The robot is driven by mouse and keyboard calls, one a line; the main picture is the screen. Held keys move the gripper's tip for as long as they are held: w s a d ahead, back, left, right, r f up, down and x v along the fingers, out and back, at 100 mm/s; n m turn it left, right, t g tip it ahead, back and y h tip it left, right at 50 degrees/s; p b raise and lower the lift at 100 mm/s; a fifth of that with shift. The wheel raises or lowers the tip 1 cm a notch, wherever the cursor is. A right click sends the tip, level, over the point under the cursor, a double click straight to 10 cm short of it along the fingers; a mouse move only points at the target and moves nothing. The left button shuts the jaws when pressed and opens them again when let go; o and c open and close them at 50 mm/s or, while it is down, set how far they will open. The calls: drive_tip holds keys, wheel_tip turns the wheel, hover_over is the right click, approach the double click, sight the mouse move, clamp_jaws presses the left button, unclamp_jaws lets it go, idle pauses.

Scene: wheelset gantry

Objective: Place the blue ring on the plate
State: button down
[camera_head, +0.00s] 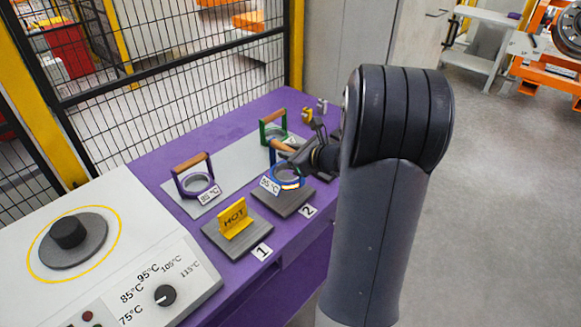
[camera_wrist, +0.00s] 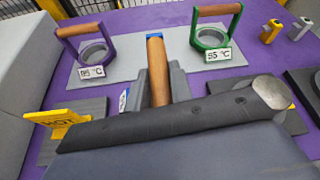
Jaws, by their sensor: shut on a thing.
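The blue ring (camera_head: 287,182) has a wooden handle and a white temperature label. My gripper (camera_head: 283,150) is shut on its handle. In the wrist view the handle (camera_wrist: 158,72) stands between the fingers, and most of the ring is hidden behind my own arm parts. In the head view the ring shows over the dark square plate (camera_head: 292,207) marked 2; I cannot tell whether it touches that plate. A large light grey plate (camera_head: 226,160) lies behind it, carrying a purple ring (camera_head: 196,182) at left and a green ring (camera_head: 264,132) at right.
A yellow HOT sign (camera_head: 235,218) stands on the dark plate (camera_head: 216,238) marked 1. A heater box with a dial (camera_head: 166,295) stands at left. Small yellow and grey fittings (camera_wrist: 271,31) stand at the back right. A mesh fence (camera_head: 180,60) runs behind the purple table.

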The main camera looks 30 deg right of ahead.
drive_tip(key=shift+f, duration=1.9)
drive_tip(key=shift+b, duration=0.3)
drive_tip(key=shift+f, duration=0.15)
drive_tip(key=c, duration=1.3)
unclamp_jaws()
drive_tip(key=shift+o, duration=0.2)
drive_tip(key=v, duration=1.2)
drive_tip(key=shift+w, duration=0.1)
